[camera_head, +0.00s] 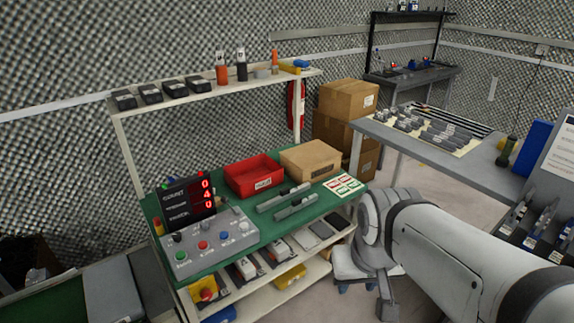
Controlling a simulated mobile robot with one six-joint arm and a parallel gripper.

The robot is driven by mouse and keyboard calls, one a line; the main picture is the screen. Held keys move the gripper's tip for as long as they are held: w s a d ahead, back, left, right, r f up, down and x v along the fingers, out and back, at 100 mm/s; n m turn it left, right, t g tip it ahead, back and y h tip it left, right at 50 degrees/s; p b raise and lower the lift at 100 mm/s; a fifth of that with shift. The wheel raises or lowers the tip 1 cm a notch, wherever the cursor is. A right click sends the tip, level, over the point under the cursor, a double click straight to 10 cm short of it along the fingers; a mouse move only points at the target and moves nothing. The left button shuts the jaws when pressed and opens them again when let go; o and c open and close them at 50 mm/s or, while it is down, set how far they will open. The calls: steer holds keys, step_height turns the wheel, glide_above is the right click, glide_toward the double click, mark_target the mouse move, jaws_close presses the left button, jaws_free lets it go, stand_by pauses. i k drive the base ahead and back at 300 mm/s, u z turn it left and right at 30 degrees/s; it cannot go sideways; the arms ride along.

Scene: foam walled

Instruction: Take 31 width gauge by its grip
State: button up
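No label reading 31 is legible, so I cannot tell which piece is the 31 width gauge. Two long grey tools (297,207) lie side by side on the green bench top (240,236). Several dark grey bar-shaped pieces (441,138) with small pale labels lie in rows on a cream sheet on the grey table at the right. Several dark-handled tools (541,224) stand in a rack at the right edge. My arm reaches in from the lower right and ends in a joint in front of the bench's right end.
A stool (357,263) stands by my arm. Cartons (347,100) are stacked behind. Floor shows between bench and table.

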mark_target(286, 194)
steer(key=z, duration=0.25)
steer(key=i, duration=1.65)
steer(key=u, duration=0.7)
